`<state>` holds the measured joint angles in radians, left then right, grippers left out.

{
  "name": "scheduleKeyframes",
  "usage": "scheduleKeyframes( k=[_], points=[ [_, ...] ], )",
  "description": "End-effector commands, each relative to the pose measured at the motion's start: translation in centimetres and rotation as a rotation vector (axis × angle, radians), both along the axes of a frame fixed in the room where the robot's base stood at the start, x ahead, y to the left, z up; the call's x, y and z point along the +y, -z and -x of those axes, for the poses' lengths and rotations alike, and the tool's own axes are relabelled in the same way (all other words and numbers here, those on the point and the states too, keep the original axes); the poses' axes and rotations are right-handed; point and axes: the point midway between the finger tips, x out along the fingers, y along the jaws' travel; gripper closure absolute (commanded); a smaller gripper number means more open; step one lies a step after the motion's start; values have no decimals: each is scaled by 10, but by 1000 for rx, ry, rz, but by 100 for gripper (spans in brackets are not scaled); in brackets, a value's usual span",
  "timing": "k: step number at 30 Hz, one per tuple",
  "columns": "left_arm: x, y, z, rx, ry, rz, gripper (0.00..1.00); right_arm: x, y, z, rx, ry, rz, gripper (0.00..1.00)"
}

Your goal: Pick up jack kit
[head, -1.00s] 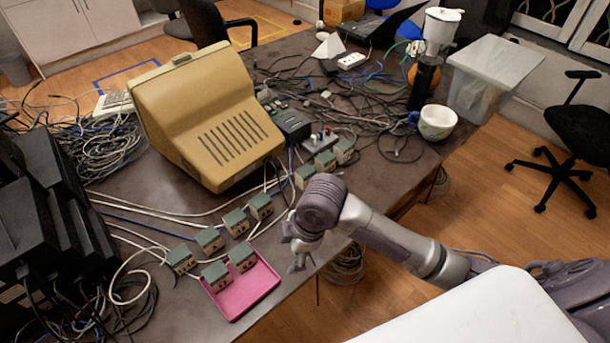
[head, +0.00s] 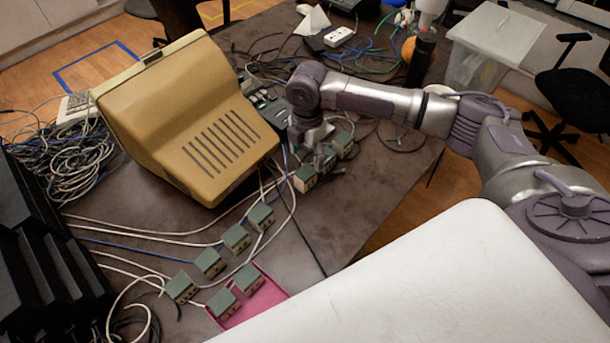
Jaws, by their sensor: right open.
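Several small boxes with green tops and pale sides, which look like the jack kits, are on the dark table. One group stands right of the beige monitor: a near box (head: 305,178), a middle box (head: 325,159) and a far box (head: 342,144). My right gripper (head: 319,162) is open, pointing down over this group; whether it touches a box cannot be told. More boxes form a row in front of the monitor, such as this one (head: 236,237). Two others sit in a pink tray (head: 268,301), partly hidden by my white body. My left gripper is not in view.
The beige monitor (head: 200,120) stands close left of my right gripper. White and blue cables run among the boxes. Black devices (head: 40,240) stand at the left edge. A black cylinder (head: 420,60) and a clear bin (head: 500,48) are at the back right.

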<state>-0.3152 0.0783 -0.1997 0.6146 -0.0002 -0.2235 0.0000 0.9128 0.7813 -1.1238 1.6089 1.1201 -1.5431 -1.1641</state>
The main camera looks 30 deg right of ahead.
Motion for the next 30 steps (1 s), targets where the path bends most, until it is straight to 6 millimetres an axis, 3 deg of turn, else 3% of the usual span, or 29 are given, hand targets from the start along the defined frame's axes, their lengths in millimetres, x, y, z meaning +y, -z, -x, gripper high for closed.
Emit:
scheduleKeyframes(
  k=[5,13,19,27,30],
  points=[
    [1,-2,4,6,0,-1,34,1,22,-1,-1,0,-1,29],
    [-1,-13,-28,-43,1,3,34,2,48,0,3,1,0,29],
    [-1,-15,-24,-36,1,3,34,3,74,0,0,0,-1,29],
    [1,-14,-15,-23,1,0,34,3,79,-1,-2,0,-1,29],
    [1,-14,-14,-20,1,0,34,3,79,-1,-2,0,-1,44]
  ],
)
